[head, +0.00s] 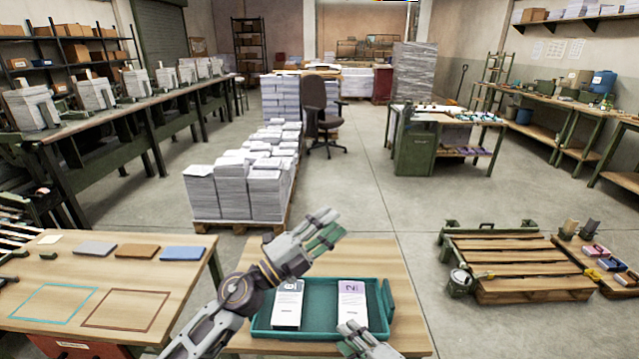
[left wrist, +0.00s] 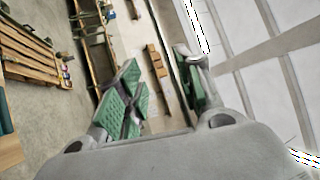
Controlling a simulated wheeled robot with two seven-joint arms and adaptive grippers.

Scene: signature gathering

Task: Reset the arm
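My left arm reaches in from the lower left in the head view. Its gripper (head: 326,230) is raised above the far edge of the small wooden table (head: 390,262). In the left wrist view the left gripper's green-padded fingers (left wrist: 158,85) stand apart with nothing between them. My right gripper (head: 350,338) shows only partly at the bottom, by the near rim of a teal tray; its opening is unclear. The teal tray (head: 320,305) holds a white stack with a dark label (head: 288,312) at left and one with a purple label (head: 352,312) at right.
A table at left (head: 30,285) bears grey, brown and blue flat pieces and two outlined rectangles. Paper stacks on a pallet (head: 245,190) stand ahead. Wooden pallets (head: 515,260) lie at right. Bare floor lies between them.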

